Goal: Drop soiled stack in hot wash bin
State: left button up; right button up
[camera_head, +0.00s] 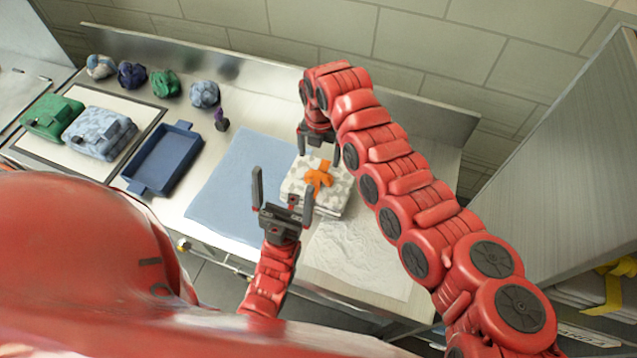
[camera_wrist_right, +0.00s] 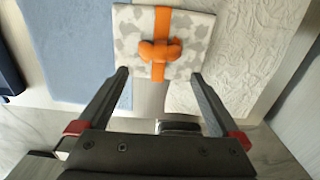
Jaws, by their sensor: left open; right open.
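A folded grey-and-white patterned stack (camera_head: 325,201) with an orange knotted strap lies on the worktop, partly over a blue mat. It also shows at the top of the right wrist view (camera_wrist_right: 205,30). My left gripper (camera_head: 283,178) is open and empty, at the near left of the stack. My right gripper (camera_head: 318,150) is open and appears above the far side of the stack in the head view. In the right wrist view its fingertips (camera_wrist_right: 158,76) are apart with nothing held between them, and the stack shows beyond them. No bin can be identified as the hot wash bin.
A blue mat (camera_head: 235,175) and a white crumpled sheet (camera_head: 355,258) flank the stack. An empty blue tray (camera_head: 165,158), green bag (camera_head: 52,117), pale blue bag (camera_head: 98,135) and several cloth bundles (camera_head: 165,83) stand left. A grey panel (camera_head: 570,150) and yellow strip (camera_head: 615,290) are right.

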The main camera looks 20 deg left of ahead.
aim_at(319, 173)
jog(key=f, duration=0.2)
jog(key=f+b, duration=0.1)
jog(key=f, duration=0.1)
jog(key=shift+w+f, duration=0.2)
jog(key=shift+f, duration=0.2)
jog(key=shift+s+f+b, duration=0.1)
jog(key=shift+f+b, duration=0.2)
notch_tip(319, 173, down, 5)
jog(key=b, duration=0.2)
jog(key=shift+a+r+b, duration=0.1)
jog(key=shift+r+b, duration=0.05)
jog(key=shift+b, duration=0.15)
jog(key=shift+r, duration=0.1)
jog(key=c, duration=0.4)
grip_shut()
